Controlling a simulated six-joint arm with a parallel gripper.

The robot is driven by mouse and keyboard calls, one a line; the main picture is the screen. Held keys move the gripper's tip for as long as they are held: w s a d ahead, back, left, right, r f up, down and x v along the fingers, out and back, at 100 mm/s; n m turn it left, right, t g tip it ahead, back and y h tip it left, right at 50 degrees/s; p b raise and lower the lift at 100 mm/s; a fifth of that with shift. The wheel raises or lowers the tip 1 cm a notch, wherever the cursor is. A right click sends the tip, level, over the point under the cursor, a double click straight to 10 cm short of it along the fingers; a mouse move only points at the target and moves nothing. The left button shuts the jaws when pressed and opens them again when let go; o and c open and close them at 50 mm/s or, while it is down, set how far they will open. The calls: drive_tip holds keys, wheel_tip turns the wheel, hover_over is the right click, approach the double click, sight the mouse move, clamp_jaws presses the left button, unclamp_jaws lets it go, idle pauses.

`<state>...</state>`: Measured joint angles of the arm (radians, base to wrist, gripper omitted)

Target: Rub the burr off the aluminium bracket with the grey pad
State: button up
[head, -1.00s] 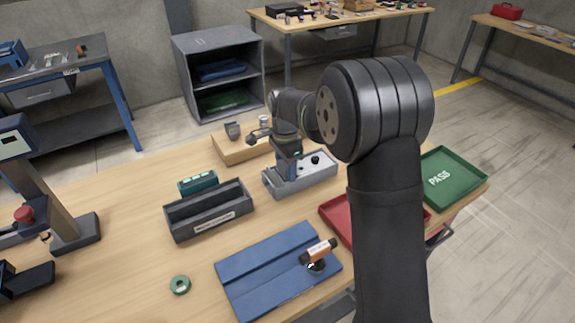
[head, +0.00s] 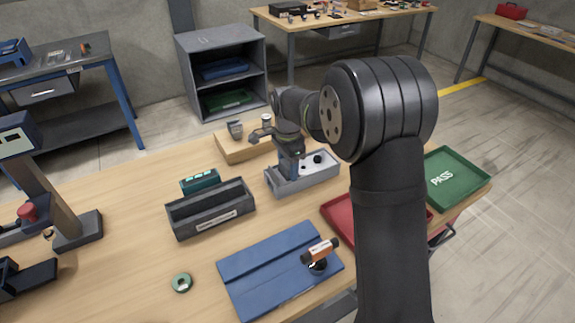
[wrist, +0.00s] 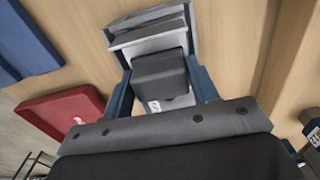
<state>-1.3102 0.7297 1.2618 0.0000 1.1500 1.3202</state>
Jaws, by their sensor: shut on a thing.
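My gripper (wrist: 162,88) has its two blue fingers closed on a dark grey block (wrist: 160,70), which looks like the grey pad and carries a small white tag. Just beyond it in the wrist view is a pale, metal-looking piece (wrist: 150,40) inside a grey frame; I cannot tell if it is the aluminium bracket. In the head view my gripper (head: 291,168) is low over the left part of the grey tray (head: 290,188). The held block and the burr cannot be made out there. Whether block and metal touch is unclear.
A dark open box (head: 212,222) and a teal case (head: 201,180) stand left of the tray. A wooden block (head: 236,156) with small items is behind. A blue mat (head: 270,260) is in front, with red (head: 336,212) and green (head: 462,178) trays to the right.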

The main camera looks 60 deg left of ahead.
drive_tip(key=shift+w, duration=0.8)
drive_tip(key=shift+r, duration=4.1)
wheel_tip(320, 180, up, 6)
